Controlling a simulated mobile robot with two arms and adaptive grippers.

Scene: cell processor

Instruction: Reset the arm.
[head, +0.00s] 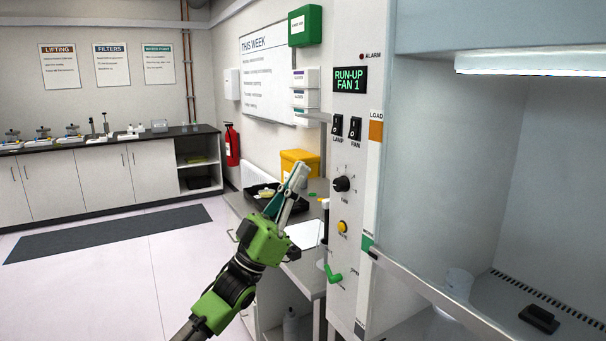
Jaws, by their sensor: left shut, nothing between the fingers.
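My left arm reaches up from the bottom of the head view, with green and black links. My left gripper (299,172) is shut and empty. It is raised in front of the side bench and the yellow box, to the left of the cabinet's control panel (347,230). It appears apart from the panel's knob and switches. My right gripper is not in the view.
The panel has a lit display (350,79), LAMP and FAN switches, a black knob (341,184), a yellow button (342,227) and a green lever (333,273). The cabinet's slanted front edge (430,291) is at right. A black tray (262,201) stands on the side bench. Open floor lies left.

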